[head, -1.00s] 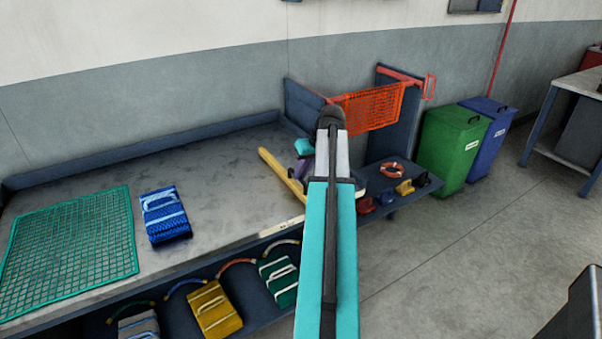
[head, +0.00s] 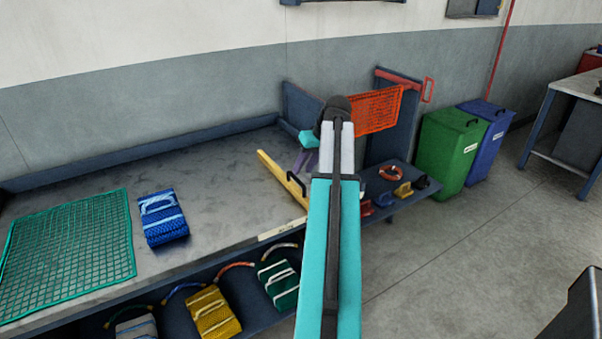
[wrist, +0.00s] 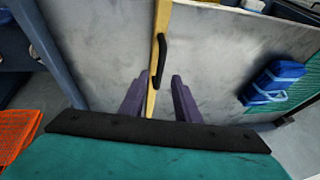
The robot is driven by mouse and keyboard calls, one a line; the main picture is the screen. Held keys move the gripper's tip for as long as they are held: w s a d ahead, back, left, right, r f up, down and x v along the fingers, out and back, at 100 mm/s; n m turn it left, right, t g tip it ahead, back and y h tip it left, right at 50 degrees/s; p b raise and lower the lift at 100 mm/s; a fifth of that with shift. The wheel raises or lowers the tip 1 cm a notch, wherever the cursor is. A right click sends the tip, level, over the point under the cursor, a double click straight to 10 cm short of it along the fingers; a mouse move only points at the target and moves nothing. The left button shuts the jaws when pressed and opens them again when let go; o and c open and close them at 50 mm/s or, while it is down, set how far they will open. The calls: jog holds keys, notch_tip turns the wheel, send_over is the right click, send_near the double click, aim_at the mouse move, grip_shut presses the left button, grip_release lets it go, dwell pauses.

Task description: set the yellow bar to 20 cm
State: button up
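The yellow bar (head: 275,167) lies across the right part of the grey bench top (head: 225,185), running from the back to the front edge. It carries a black handle (head: 296,186). A pale strip with small markings (head: 283,229) is on the bench's front edge by the bar's near end; I cannot read it. My gripper (head: 307,160) is beside the handle in the head view, partly hidden by my arm. In the wrist view my gripper (wrist: 159,80) is open, its purple fingers apart on either side of the line of the yellow bar (wrist: 162,18), with the handle (wrist: 161,58) just beyond the fingertips.
A green net (head: 70,250) and a blue folded net (head: 163,217) lie on the bench. An orange net (head: 377,110) hangs at the right end above a low shelf with a ring (head: 391,171). Folded nets sit below. Green (head: 446,155) and blue (head: 488,135) bins stand right.

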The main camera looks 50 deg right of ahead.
jog(key=v, duration=0.9)
jog(key=shift+r+b, duration=0.15)
jog(key=shift+b, duration=0.25)
jog(key=shift+s, duration=0.1)
